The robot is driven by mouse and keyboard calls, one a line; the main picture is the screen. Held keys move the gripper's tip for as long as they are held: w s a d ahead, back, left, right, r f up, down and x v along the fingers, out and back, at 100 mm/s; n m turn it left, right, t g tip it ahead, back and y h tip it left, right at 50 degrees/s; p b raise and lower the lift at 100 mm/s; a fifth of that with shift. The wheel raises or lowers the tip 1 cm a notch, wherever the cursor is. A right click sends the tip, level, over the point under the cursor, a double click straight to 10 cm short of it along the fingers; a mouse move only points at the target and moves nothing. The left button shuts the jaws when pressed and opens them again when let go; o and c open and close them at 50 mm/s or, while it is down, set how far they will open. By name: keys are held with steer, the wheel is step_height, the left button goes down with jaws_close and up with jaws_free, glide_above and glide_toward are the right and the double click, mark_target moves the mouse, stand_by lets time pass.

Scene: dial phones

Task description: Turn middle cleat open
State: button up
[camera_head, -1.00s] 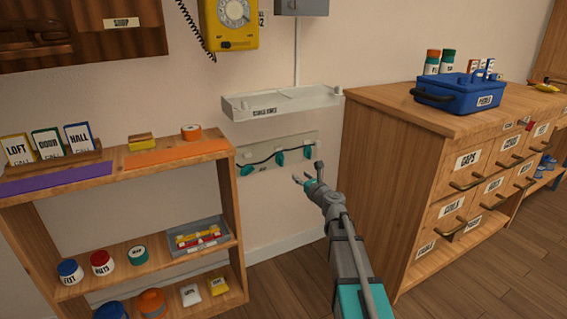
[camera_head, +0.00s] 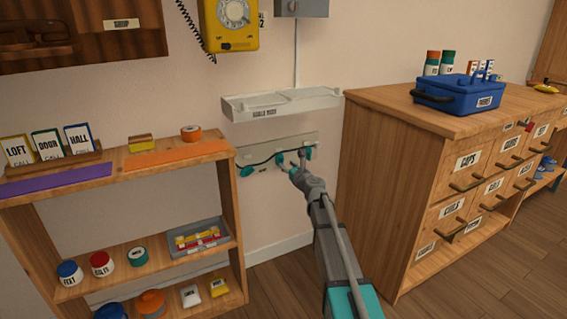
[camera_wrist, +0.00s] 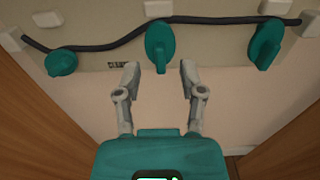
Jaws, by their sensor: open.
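A pale cleat board (camera_head: 262,173) is fixed low on the wall, with a dark cord running across it. In the wrist view three teal cleats sit on the board: the left cleat (camera_wrist: 61,62), the middle cleat (camera_wrist: 159,44) and the right cleat (camera_wrist: 265,43). The middle and right cleats point mostly downward; the left one looks rounder. My gripper (camera_wrist: 159,78) is open, its two fingertips just below the middle cleat, one on each side of its lower end. Contact cannot be told. In the head view my gripper (camera_head: 290,164) covers part of the board.
A wooden shelf (camera_head: 190,152) with jars and a tray stands at the left. A wooden drawer cabinet (camera_head: 395,150) stands at the right. A white wall ledge (camera_head: 283,104) is just above the board. Floor shows between the furniture.

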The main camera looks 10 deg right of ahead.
mark_target(283, 161)
steer(key=shift+x, duration=1.85)
steer(key=shift+c, duration=0.2)
jaws_close()
